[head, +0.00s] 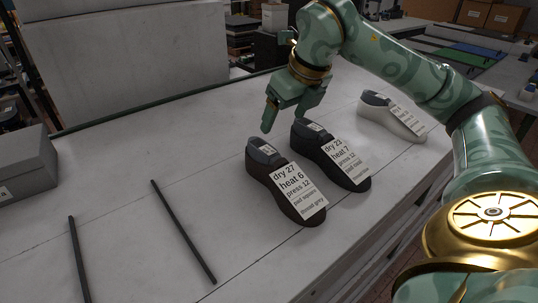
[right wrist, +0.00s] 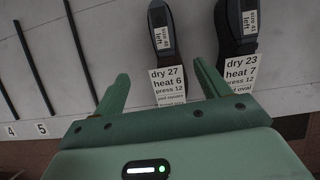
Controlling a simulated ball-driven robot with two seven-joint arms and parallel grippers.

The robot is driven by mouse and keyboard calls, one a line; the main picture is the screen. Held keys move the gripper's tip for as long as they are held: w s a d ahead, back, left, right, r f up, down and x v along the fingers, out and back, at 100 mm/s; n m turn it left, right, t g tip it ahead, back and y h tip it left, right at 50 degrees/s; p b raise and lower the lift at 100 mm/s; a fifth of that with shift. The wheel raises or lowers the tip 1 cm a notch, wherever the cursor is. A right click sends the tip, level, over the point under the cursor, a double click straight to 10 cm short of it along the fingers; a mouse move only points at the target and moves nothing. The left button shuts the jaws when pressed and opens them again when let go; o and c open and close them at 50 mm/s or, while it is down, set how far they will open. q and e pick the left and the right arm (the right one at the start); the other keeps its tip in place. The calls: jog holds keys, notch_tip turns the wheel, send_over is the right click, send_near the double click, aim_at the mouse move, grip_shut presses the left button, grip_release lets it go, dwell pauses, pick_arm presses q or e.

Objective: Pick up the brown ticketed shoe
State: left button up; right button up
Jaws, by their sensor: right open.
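The brown ticketed shoe (head: 258,172) lies on the pale table in the head view, its ticket reading dry 27, heat 6, press 12. It also shows in the right wrist view (right wrist: 163,45), ahead of the fingers and between their lines. A black ticketed shoe (head: 309,143) lies just right of it, and a white ticketed shoe (head: 376,115) farther right. My right gripper (head: 285,122) is open and empty, above the table near the heel ends of the brown and black shoes. It also shows in the right wrist view (right wrist: 160,88). My left gripper is not in view.
Two dark rods (head: 183,230) lie on the table to the left of the shoes. A grey box (head: 22,165) stands at the far left. The black shoe sits close beside the brown one. The table between rods and brown shoe is clear.

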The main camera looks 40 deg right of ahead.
aim_at(271, 152)
jog(key=b+x, duration=0.1)
jog(key=x, duration=0.2)
jog(key=b+x, duration=0.2)
jog(key=x, duration=0.2)
jog(key=b+x, duration=0.2)
jog(key=x, duration=0.1)
jog(key=shift+d+f, duration=0.35)
jog(key=shift+d, duration=0.05)
jog(key=b+x, duration=0.2)
jog(key=x, duration=0.3)
jog(key=shift+f+b, duration=0.2)
jog(key=shift+b, duration=0.2)
jog(key=shift+r, duration=0.15)
jog(key=shift+c, duration=0.3)
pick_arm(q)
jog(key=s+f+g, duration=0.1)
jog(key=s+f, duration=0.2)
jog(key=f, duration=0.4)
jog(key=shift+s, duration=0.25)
pick_arm(e)
jog(key=c, duration=1.5)
